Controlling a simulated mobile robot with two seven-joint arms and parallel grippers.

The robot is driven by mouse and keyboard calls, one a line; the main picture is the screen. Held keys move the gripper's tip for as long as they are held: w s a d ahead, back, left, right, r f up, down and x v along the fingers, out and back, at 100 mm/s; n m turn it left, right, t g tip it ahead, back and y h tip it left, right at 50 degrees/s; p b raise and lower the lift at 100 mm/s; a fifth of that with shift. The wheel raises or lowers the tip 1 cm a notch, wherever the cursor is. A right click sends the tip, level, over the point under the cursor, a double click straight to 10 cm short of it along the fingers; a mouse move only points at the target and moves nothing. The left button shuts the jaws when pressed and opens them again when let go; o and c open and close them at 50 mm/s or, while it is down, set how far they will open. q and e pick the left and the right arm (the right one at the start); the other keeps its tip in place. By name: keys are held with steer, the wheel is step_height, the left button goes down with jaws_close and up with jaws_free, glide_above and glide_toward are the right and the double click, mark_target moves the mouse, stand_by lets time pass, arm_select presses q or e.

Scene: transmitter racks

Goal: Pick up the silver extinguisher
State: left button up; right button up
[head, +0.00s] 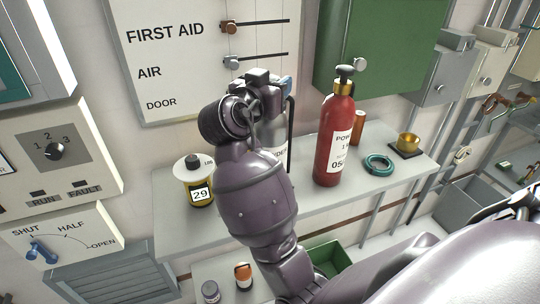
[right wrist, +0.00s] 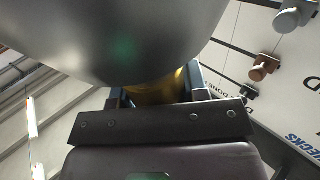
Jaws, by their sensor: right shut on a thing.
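The silver extinguisher (head: 272,132) is mostly hidden behind my right wrist in the head view; part of its grey body, its label and a black hose show. My right gripper (head: 274,86) is at its top. In the right wrist view the extinguisher's rounded silver body (right wrist: 125,40) fills the upper left. There my right gripper (right wrist: 155,90) has its fingers on either side of the gold neck, shut on it. Whether the base touches the shelf is hidden by my arm. My left gripper is not in view.
A white sign board (head: 165,60) with pegs and a green cabinet (head: 385,45) are behind.

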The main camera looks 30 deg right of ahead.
jaws_close()
steer(key=shift+r, duration=0.15)
